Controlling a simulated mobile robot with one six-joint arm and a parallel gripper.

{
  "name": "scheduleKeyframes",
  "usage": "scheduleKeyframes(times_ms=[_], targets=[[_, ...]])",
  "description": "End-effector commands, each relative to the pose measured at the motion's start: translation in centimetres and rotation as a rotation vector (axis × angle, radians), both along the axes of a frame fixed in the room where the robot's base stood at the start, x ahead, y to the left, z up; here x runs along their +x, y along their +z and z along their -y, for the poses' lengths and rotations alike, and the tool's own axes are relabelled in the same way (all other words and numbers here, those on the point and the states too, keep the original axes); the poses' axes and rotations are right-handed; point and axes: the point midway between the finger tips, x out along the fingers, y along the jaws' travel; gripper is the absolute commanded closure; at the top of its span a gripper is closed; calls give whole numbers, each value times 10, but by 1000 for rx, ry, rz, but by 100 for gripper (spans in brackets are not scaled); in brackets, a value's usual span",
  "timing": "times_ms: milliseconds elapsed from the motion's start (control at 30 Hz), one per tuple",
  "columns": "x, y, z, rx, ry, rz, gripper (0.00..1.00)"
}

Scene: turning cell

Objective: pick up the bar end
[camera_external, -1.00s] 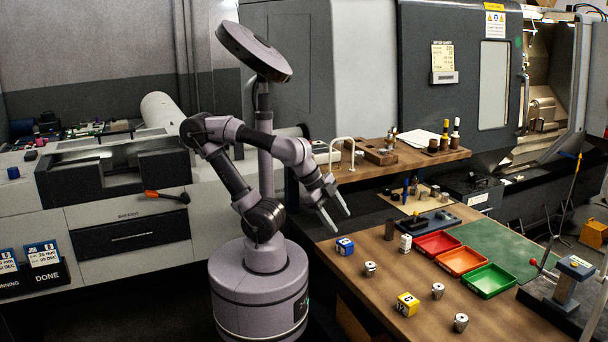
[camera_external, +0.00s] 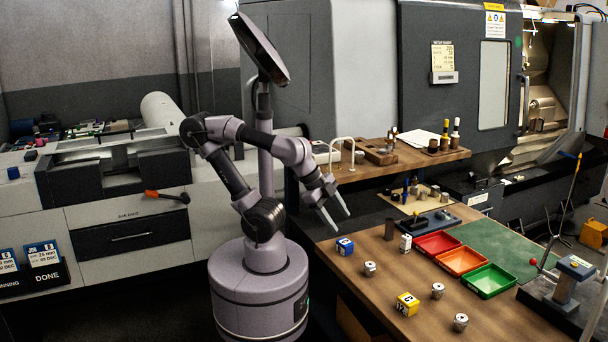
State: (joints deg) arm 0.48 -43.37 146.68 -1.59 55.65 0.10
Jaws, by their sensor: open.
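My gripper (camera_external: 341,222) is open and empty, its two fingers pointing down and right above the left part of the wooden bench (camera_external: 350,292). Several small silvery machined pieces also stand on the bench: one (camera_external: 370,268) below the gripper in the picture, one (camera_external: 437,290) further right, and one (camera_external: 460,322) near the front edge. I cannot tell for certain which piece is the bar end.
A blue block (camera_external: 345,246) sits just below the fingertips in the picture, and a yellow block (camera_external: 407,304) nearer the front. A small white block (camera_external: 405,243) stands beside the red tray (camera_external: 437,255), orange tray and green tray (camera_external: 507,291). A raised wooden shelf (camera_external: 435,160) lies behind.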

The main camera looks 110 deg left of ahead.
Motion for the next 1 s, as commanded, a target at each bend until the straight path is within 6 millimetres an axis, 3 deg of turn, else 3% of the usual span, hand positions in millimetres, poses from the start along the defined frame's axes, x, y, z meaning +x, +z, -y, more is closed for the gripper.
scheduleKeyframes(times_ms=[167, 267, 367, 467, 600, 700, 833, 1000], targets=[[1, 1, 0, -1, 3, -1, 45], [17, 18, -13, -26, 89, -37, 45], [61, 49, -53, -100, 313, -116, 45], [109, 59, -122, -204, 592, -201, 45], [142, 31, -229, -345, 929, -288, 45], [143, 3, -283, -417, 1089, -324, 45], [138, -21, -315, -463, 1183, -343, 45], [137, -66, -317, -468, 1194, -349, 45]])
